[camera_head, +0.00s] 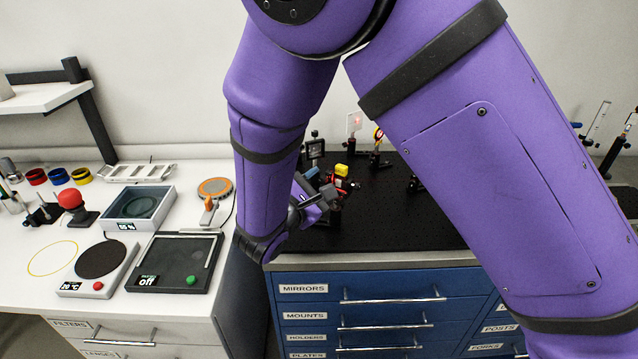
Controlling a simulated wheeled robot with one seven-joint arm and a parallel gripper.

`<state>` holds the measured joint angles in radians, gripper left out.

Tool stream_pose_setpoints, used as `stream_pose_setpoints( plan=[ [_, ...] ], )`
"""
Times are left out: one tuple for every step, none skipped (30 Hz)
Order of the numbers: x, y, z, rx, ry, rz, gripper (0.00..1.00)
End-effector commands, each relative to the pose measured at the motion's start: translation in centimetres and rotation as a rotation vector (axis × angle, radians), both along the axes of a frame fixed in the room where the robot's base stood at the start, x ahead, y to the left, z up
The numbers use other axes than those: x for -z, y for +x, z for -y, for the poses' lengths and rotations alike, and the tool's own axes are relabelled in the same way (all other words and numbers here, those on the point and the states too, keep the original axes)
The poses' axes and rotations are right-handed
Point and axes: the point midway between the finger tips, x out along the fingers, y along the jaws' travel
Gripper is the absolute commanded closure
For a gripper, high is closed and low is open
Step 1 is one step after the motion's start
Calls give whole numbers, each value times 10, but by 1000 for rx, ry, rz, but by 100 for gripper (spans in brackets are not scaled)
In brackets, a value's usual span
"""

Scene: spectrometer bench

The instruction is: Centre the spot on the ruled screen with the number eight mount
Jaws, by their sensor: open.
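A small pale upright screen (354,123) stands at the back of the black optical bench (400,225), with a red glow near its middle. Its rulings are too small to make out. Mounts with yellow, red and blue parts (341,172) stand in front of it, close beside my gripper. No number can be read, so I cannot tell which is number eight. My gripper (322,197) is open, low over the left part of the bench. I cannot tell whether it touches a mount. My purple arm hides much of the bench's middle and right.
More posts (597,122) stand at far right. Blue drawers (375,300) lie below. A white table (60,220) with a red knob (71,199) and boxes is at left.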

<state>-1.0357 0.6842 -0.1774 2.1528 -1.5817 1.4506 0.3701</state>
Motion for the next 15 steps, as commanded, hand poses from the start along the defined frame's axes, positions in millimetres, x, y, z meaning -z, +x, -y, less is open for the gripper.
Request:
stream_pose_setpoints(
  plan=[
    [0, 2, 2, 1, 0, -1, 56],
    [0, 3, 2, 1, 0, -1, 56],
    [0, 3, 2, 1, 0, -1, 56],
    [0, 4, 3, -1, 0, -1, 56],
    [0, 4, 3, -1, 0, -1, 56],
    [0, 4, 3, -1, 0, -1, 56],
    [0, 4, 3, -1, 0, -1, 56],
    [0, 4, 3, -1, 0, -1, 56],
    [0, 4, 3, -1, 0, -1, 56],
    [0, 4, 3, -1, 0, -1, 56],
    [0, 4, 3, -1, 0, -1, 58],
    [0, 4, 3, -1, 0, -1, 67],
    [0, 4, 3, -1, 0, -1, 74],
    [0, 4, 3, -1, 0, -1, 81],
    [0, 4, 3, -1, 0, -1, 90]
  ],
)
